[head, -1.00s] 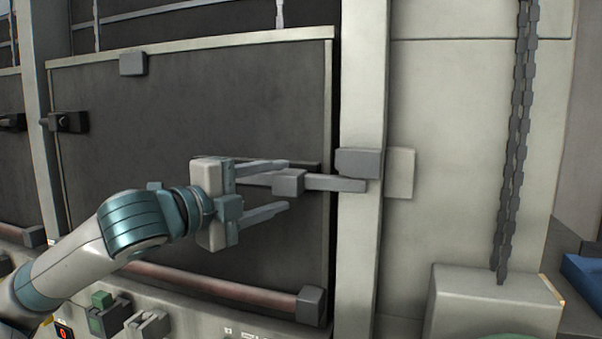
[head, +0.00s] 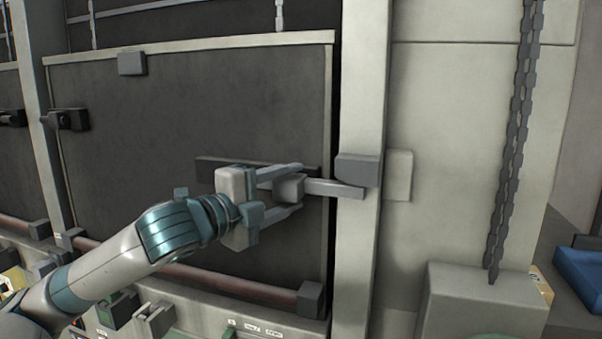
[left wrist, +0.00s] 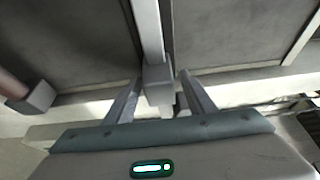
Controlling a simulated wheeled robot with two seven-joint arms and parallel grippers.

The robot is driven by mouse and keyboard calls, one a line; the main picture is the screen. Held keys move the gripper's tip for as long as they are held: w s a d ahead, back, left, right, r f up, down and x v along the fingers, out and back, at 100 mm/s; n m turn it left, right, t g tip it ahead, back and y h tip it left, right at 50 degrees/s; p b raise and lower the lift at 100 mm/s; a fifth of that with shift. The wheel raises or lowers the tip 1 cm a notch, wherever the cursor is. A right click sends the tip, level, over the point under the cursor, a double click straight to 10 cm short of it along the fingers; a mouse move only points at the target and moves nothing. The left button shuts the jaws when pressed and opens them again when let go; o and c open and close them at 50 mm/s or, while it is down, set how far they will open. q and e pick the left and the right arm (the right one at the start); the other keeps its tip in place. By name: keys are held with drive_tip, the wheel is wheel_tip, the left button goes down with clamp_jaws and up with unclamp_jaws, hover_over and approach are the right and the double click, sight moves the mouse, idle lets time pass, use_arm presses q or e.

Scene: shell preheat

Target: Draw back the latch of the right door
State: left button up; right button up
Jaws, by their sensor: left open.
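The right door (head: 180,110) is a dark panel in a pale frame, and it is shut. Its latch (head: 335,188) is a grey bar lying across the door's right edge, its tip at the keeper block (head: 357,170) on the pale post. A grey block, the latch knob (head: 289,187), sits on the bar. My left gripper (head: 292,188) is open, with one finger above the knob and one below it. My right gripper is not in view.
A reddish handle bar (head: 230,284) runs along the door's bottom, below my left arm. A chain (head: 512,130) hangs at the right above a pale box (head: 484,300). A blue object (head: 580,270) lies at the far right. Small controls (head: 150,320) line the panel below.

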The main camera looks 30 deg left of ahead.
sight(301, 184)
use_arm(q)
drive_tip(key=shift+w+d+p, duration=0.15)
drive_tip(key=shift+w+p, duration=0.15)
drive_tip(key=shift+w, duration=0.6)
drive_tip(key=shift+w+d+p, duration=0.1)
drive_tip(key=shift+w+p, duration=0.2)
drive_tip(key=shift+w, duration=0.6)
drive_tip(key=shift+f, duration=0.1)
clamp_jaws()
